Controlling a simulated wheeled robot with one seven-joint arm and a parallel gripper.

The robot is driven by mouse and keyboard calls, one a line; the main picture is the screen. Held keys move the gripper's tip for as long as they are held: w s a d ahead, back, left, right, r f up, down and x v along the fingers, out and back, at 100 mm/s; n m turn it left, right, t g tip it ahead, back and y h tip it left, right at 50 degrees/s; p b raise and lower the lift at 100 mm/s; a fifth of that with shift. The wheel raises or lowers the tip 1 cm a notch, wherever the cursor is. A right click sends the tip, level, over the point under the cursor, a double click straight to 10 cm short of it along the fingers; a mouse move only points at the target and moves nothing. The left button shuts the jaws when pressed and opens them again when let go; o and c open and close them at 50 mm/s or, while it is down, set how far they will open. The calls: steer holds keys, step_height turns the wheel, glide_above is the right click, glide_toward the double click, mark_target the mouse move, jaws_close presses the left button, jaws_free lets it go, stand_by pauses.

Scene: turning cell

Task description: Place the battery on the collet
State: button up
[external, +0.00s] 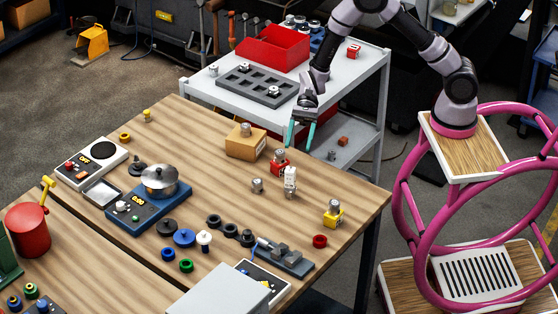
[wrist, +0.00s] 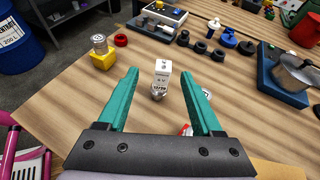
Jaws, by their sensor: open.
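The battery (external: 290,174) is a small white upright block with dark print. It also shows in the wrist view (wrist: 163,70), between and beyond my fingers. It appears to stand on a short metal collet (wrist: 158,91) on the wooden table, with no clear gap between them. My gripper (external: 300,140) has teal fingers spread wide with nothing between them. It hangs above the table's back edge, behind and apart from the battery.
Other metal collets sit on a yellow block (external: 333,219), a red block (external: 280,168) and a cardboard box (external: 244,146); another (external: 257,186) stands left of the battery. A red ring (external: 320,241) and black rings lie in front. A grey cart (external: 350,75) stands behind.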

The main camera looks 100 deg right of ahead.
steer(key=s+a+r+n+g+h, duration=0.2)
steer(key=s+r+n+g+h, duration=0.15)
steer(key=s+r+n, duration=1)
steer(key=s+d+r+n+t+h, duration=0.2)
steer(key=s+d+r+t+h, duration=0.1)
steer(key=s+r, duration=0.4)
steer(key=s+d+r+n+t+h, duration=0.2)
steer(key=s+d+r+t+h, duration=0.1)
steer(key=s+r, duration=0.5)
steer(key=s+h, duration=0.1)
steer(key=s, duration=0.2)
steer(key=shift+s+d, duration=0.15)
steer(key=shift+d, duration=0.1)
